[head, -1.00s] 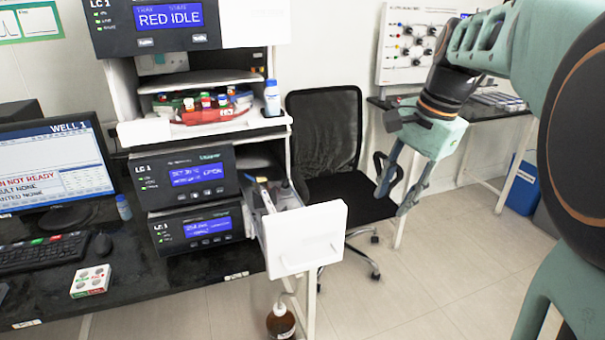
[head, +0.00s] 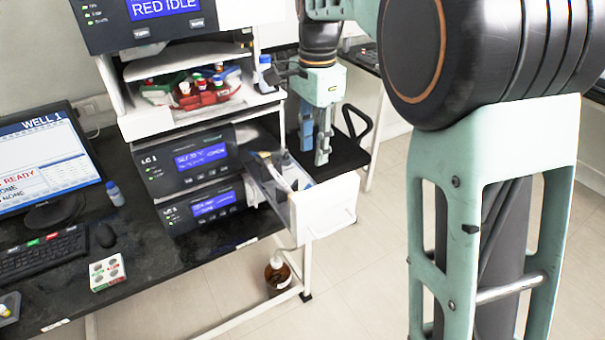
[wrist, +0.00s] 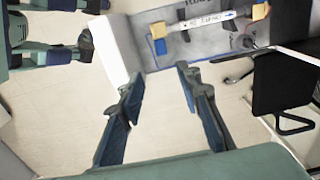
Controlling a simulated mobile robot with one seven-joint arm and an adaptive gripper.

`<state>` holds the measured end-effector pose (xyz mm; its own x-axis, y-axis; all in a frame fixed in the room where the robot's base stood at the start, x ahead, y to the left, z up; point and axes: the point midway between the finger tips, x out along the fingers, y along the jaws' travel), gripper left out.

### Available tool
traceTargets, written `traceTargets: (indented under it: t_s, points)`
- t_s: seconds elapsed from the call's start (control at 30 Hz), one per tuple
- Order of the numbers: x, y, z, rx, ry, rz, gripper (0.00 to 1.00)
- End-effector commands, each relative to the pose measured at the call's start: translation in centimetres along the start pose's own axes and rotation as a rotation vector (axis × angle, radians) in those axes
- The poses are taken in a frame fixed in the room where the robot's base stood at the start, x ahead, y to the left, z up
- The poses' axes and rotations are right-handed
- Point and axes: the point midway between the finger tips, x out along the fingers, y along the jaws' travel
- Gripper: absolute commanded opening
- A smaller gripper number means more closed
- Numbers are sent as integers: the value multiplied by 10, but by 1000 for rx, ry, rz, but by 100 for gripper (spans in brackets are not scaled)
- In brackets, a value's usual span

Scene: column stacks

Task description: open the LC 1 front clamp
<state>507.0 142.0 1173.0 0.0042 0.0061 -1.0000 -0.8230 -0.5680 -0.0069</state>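The LC 1 drawer stands pulled out in the head view, with its white front panel (head: 325,207) toward the aisle. The wrist view also shows this panel (wrist: 113,45) and the drawer's grey inside (wrist: 205,50). A white labelled column (wrist: 207,23) lies along the drawer. A yellow clamp piece (wrist: 158,31) is at its end nearer the front panel, with a blue part (wrist: 160,47) beside it. Another yellow piece (wrist: 261,12) is at the far end. My gripper (head: 313,155) points down near the drawer. Its fingers (wrist: 157,78) are apart and empty, clear of the clamp.
LC 1 modules (head: 188,163) stack left of the drawer, below a shelf with a red tray (head: 208,96) of bottles. A brown bottle (head: 277,272) is below the drawer. A monitor (head: 45,165) is at left.

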Motion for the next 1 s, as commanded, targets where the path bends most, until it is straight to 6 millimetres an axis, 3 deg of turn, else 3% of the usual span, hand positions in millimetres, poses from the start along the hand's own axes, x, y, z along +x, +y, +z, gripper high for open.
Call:
traceTargets:
  t_s: [0.27, 0.7, 1.0]
  points:
    - [6, -5, 6, 11, 3, 11, 32]
    - [82, -3, 6, 10, 3, 11, 32]
    - [106, -4, 6, 10, 4, 7, 32]
